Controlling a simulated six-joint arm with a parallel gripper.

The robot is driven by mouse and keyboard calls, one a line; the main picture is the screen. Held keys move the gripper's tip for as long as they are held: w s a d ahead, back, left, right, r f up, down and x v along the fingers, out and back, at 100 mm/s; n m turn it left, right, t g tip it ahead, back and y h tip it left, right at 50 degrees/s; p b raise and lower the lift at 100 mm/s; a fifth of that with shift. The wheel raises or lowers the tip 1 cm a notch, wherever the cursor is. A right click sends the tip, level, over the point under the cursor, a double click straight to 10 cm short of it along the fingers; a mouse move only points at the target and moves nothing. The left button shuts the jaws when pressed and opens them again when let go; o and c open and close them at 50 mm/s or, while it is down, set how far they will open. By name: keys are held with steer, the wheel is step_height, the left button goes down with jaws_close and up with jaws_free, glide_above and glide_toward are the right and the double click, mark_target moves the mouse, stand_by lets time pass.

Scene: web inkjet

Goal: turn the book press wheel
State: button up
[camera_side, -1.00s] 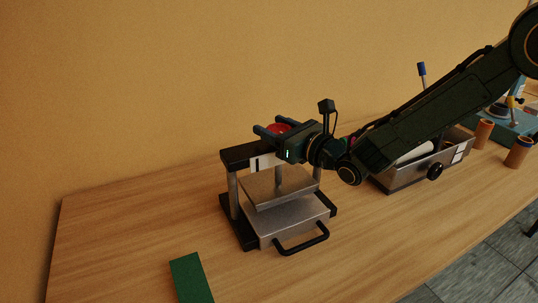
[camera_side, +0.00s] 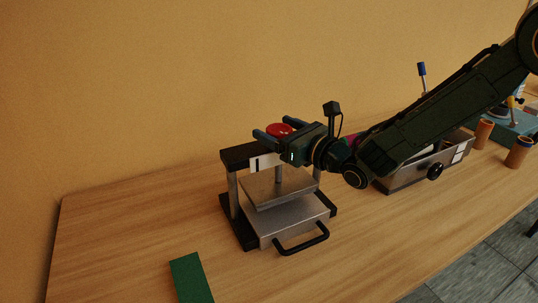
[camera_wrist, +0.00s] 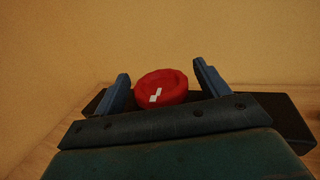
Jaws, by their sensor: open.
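The book press (camera_side: 284,218) stands on the table, with a black top beam, grey metal plates and a black front handle. Its red wheel (camera_side: 279,130) sits on top of the beam, partly hidden by my gripper in the side view. My gripper (camera_side: 266,133) is open at wheel height, with its two fingers pointing left. In the wrist view the red wheel (camera_wrist: 161,88) with a white mark lies between the two blue fingers (camera_wrist: 162,83), with a gap showing on each side. I cannot tell whether either finger touches it.
A green block (camera_side: 191,278) lies at the table's front left. A grey machine with a black knob (camera_side: 435,172) stands to the right of the press, with orange-brown cylinders (camera_side: 518,152) beyond it. The table (camera_side: 130,215) left of the press is clear.

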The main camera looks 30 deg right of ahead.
steer(key=v, duration=1)
steer(key=shift+s, duration=0.4)
steer(key=shift+d, duration=0.1)
stand_by(0.4)
steer(key=s+a+m+h, duration=0.1)
steer(key=h, duration=0.1)
steer(key=s+a+m+h, duration=0.1)
steer(key=a+m+h, duration=0.1)
steer(key=s+a+m+h, duration=0.1)
steer(key=h, duration=0.1)
steer(key=shift+s+a+f+m+t+h, duration=0.2)
steer(key=shift+f+m+t+h, duration=0.1)
steer(key=shift+t+h, duration=0.1)
steer(key=shift+w, duration=0.15)
steer(key=shift+w+d+f, duration=0.1)
steer(key=shift+w+d, duration=0.1)
steer(key=shift+w, duration=2.05)
steer(key=shift+w+d+r, duration=0.1)
steer(key=shift+w+d, duration=0.05)
steer(key=shift+w, duration=2.1)
steer(key=shift+w+d+f, duration=0.1)
steer(key=shift+w+d, duration=0.1)
steer(key=shift+w, duration=2.05)
steer(key=shift+c, duration=0.2)
